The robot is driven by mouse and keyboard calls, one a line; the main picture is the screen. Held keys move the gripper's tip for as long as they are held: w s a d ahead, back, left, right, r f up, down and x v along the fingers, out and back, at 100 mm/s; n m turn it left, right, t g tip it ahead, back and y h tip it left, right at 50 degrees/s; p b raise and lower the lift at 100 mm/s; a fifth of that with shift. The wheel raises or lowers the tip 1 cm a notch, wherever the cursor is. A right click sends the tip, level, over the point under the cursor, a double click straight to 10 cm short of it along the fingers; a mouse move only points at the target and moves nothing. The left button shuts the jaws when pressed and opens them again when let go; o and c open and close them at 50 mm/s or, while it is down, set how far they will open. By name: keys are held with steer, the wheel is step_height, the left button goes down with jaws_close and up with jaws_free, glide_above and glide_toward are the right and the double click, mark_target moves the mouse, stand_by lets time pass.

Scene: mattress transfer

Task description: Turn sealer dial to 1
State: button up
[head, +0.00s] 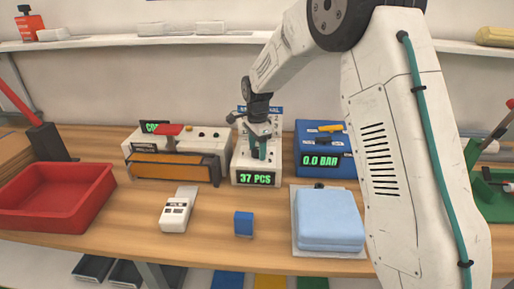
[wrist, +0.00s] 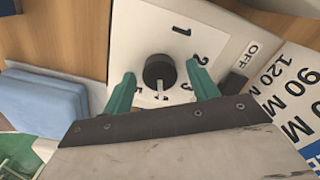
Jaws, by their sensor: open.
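In the wrist view a black round dial (wrist: 159,71) sits on a white plate (wrist: 150,28) with printed numerals. The 1 is at the upper right, with 2 and 3 below it on the right. The dial's white pointer aims down in the picture, away from the 1; lower numerals are partly covered by my fingers. My gripper (wrist: 162,72) is open, one green finger on each side of the dial, with visible gaps. In the head view my gripper (head: 258,151) is at the middle white machine (head: 243,166) reading 37 PCS; the dial is hidden there.
Left of it stands a machine with an orange front (head: 175,166) and red handle. A blue 0.0 BAR unit (head: 325,141) is on the right. A red bin (head: 58,213), white device (head: 175,214), blue block (head: 243,223) and light-blue pads (head: 328,218) lie in front.

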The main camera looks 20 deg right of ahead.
steer(key=c, duration=1)
